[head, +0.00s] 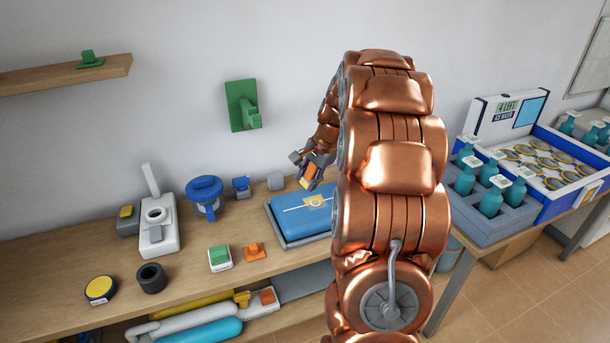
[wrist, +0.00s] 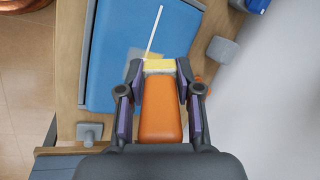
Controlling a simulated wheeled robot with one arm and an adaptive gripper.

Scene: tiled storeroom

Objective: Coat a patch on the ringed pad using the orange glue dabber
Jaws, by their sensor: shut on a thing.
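My gripper (head: 312,170) is shut on the orange glue dabber (wrist: 161,115), above the pad's far side. In the wrist view the dabber's yellow tip (wrist: 160,66) points at the pad (wrist: 110,50) and overlaps the patch (wrist: 133,72). I cannot tell whether the tip touches the pad. My arm hides the pad's right end.
A grey block (head: 276,181) and a small blue item (head: 241,187) stand left of my gripper. A blue canister (head: 204,197), a white stand (head: 158,235) and green and orange blocks stand further left. A crate of teal bottles (head: 490,205) is at the right.

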